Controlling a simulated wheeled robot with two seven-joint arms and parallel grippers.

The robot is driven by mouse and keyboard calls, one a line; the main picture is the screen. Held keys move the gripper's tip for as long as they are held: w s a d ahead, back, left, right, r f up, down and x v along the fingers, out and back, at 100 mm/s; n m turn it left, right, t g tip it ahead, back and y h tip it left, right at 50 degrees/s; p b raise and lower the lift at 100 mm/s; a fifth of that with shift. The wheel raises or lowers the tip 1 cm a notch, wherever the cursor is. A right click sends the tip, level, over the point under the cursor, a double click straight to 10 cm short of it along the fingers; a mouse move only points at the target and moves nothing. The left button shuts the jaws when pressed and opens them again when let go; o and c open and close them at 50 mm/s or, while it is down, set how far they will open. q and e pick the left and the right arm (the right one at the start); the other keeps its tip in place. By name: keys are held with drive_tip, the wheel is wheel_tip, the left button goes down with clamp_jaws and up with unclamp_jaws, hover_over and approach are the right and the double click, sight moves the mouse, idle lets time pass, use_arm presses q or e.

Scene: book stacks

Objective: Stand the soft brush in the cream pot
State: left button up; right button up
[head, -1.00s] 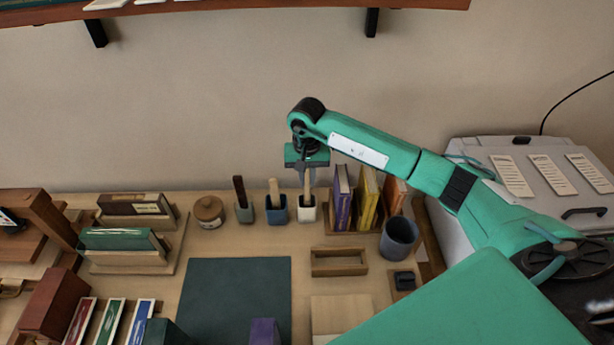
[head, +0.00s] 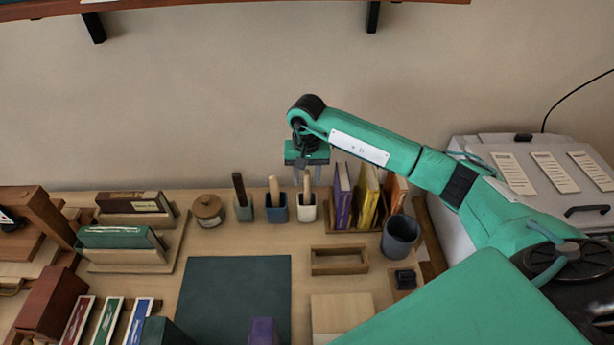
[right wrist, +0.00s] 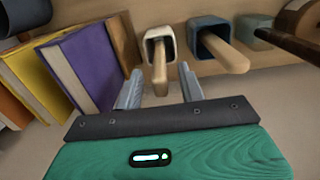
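The cream pot (head: 307,212) stands at the back of the desk and also shows in the right wrist view (right wrist: 154,38). A brush with a pale wooden handle (head: 307,183) stands in it, handle up; it shows in the right wrist view (right wrist: 159,72) too. Its lower end is hidden inside the pot. My right gripper (head: 307,178) is directly above the pot, pointing down. Its fingers are spread on either side of the handle, with gaps visible in the right wrist view. My left gripper is out of view.
A blue pot (head: 277,215) with a pale handle and a grey-green pot (head: 244,213) with a dark handle stand close to the left. Upright books (head: 343,200) stand close to the right.

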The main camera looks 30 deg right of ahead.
wheel_tip(320, 180, up, 13)
drive_tip(key=b, duration=0.3)
drive_tip(key=shift+w+d, duration=0.1)
idle(0.9)
